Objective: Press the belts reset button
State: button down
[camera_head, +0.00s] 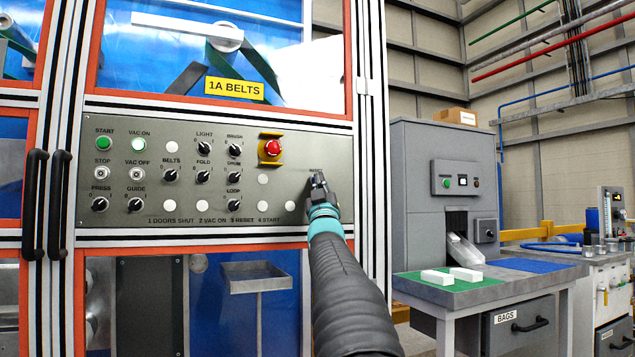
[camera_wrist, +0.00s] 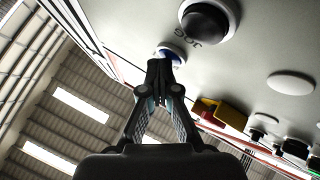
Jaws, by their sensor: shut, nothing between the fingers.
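The grey control panel (camera_head: 222,150) fills the front of the machine under the 1A BELTS sign (camera_head: 234,88). My gripper (camera_head: 318,178) is shut and empty at the panel's right end, where it covers part of the controls. In the wrist view, the closed fingertips (camera_wrist: 160,62) are at a blue button (camera_wrist: 174,54) in a pale ring and hide part of it. I cannot tell whether they touch it, and no label for it is readable. A black button (camera_wrist: 205,20) marked JOG sits beside it.
A red emergency button (camera_head: 272,147) on a yellow mount is left of my gripper. Blank white discs (camera_head: 290,206) and a BELTS switch (camera_head: 171,175) are also on the panel. A grey cabinet (camera_head: 420,200) and worktable (camera_head: 465,290) stand to the right.

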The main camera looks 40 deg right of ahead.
jog(key=shift+s+f, duration=0.1)
jog(key=shift+s+a+b, duration=0.2)
jog(key=shift+s+b, duration=0.5)
jog(key=shift+b, duration=0.1)
jog(key=shift+s, duration=0.1)
jog(key=s+b, duration=0.2)
jog(key=s+a+b, duration=0.1)
jog(key=s, duration=0.1)
jog(key=shift+s+b, duration=0.35)
dwell(0.7)
